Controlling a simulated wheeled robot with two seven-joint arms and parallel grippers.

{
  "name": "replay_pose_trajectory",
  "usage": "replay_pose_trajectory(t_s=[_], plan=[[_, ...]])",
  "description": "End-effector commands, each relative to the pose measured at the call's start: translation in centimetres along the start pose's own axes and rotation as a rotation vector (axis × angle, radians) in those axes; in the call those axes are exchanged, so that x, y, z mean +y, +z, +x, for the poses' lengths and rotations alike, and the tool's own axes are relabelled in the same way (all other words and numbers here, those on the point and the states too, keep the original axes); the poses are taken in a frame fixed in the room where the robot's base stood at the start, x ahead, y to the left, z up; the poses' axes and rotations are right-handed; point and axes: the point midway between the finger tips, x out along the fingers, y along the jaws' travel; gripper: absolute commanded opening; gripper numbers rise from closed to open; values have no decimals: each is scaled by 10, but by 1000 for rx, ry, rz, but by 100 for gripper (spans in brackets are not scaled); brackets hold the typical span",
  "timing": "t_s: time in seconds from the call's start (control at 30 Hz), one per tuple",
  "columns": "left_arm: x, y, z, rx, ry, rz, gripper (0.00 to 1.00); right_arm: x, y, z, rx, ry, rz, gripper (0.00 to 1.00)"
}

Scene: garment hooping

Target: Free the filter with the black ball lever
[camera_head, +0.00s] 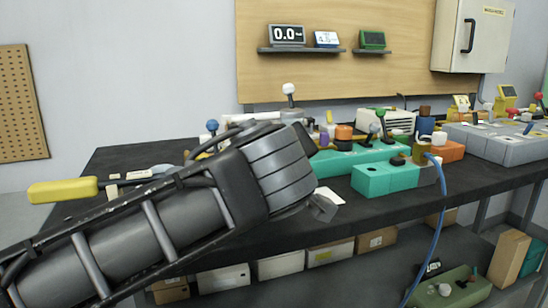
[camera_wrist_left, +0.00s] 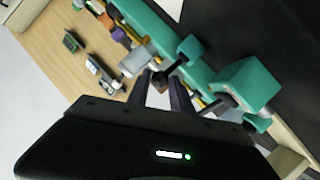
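My left gripper (camera_wrist_left: 158,84) shows in the left wrist view with its two dark fingers apart. A small dark brown piece (camera_wrist_left: 160,82) shows between the fingertips; I cannot tell whether they touch it. A lever with a teal block-like end (camera_wrist_left: 190,46) is just beyond them. In the head view my left arm crosses the front of the bench and hides part of it. Teal blocks (camera_head: 378,180) carry fittings, a dark round knob (camera_head: 397,161) and an orange-brown cylinder (camera_head: 421,150). I cannot tell which part is the filter or the black ball lever. My right gripper is out of view.
The black bench (camera_head: 110,160) is crowded behind my arm. A white-ball lever (camera_head: 288,89) and a blue-ball lever (camera_head: 212,126) stand up there. A blue hose (camera_head: 440,215) hangs over the front edge. Grey boxes (camera_head: 490,140) stand at right. A yellow handle (camera_head: 62,190) lies at left.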

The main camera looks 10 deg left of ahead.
Motion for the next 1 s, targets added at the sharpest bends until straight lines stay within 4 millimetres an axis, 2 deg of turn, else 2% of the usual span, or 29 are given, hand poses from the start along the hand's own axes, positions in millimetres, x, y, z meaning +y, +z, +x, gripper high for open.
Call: replay_pose_trajectory(t_s=[0.03, 0.23, 0.57, 0.77, 1.0], plan=[[-1, 2, 0, -2, -2, 2, 30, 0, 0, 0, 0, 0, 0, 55], [0, 1, 0, -1, -1, 1, 47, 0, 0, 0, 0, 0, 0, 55], [0, 0, -2, 0, 0, 0, 47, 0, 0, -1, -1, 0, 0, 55], [1, -1, -24, 1, 2, 0, 47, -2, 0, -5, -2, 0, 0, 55], [1, -1, -63, 0, 2, 0, 47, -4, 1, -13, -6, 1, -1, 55]])
